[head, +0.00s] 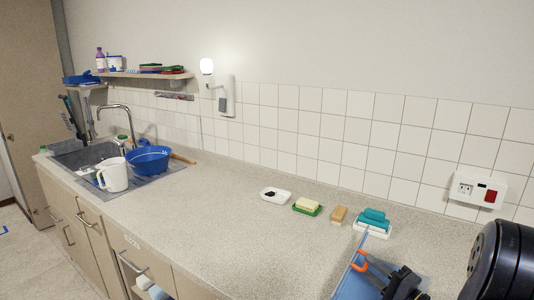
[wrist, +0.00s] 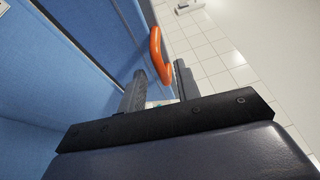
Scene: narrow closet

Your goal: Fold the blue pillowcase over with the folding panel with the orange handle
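The orange handle (head: 359,262) sits on the edge of the blue folding panel (head: 349,285) at the front right of the counter. In the head view the panel appears raised at a slant. In the wrist view the orange handle (wrist: 156,55) curves just beyond and between my fingertips. My gripper (wrist: 160,82) is open, its two dark fingers apart, with no clear grip on the handle. It also shows in the head view (head: 381,270), right beside the handle. Blue surfaces (wrist: 60,70) fill the left of the wrist view; I cannot separate pillowcase from panel there.
A white dish with teal sponges (head: 372,221) stands just behind the panel. A tan sponge (head: 338,214), a green soap dish (head: 307,207) and a white dish (head: 275,195) line the wall. The counter middle is clear. A wall socket (head: 477,190) is at right.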

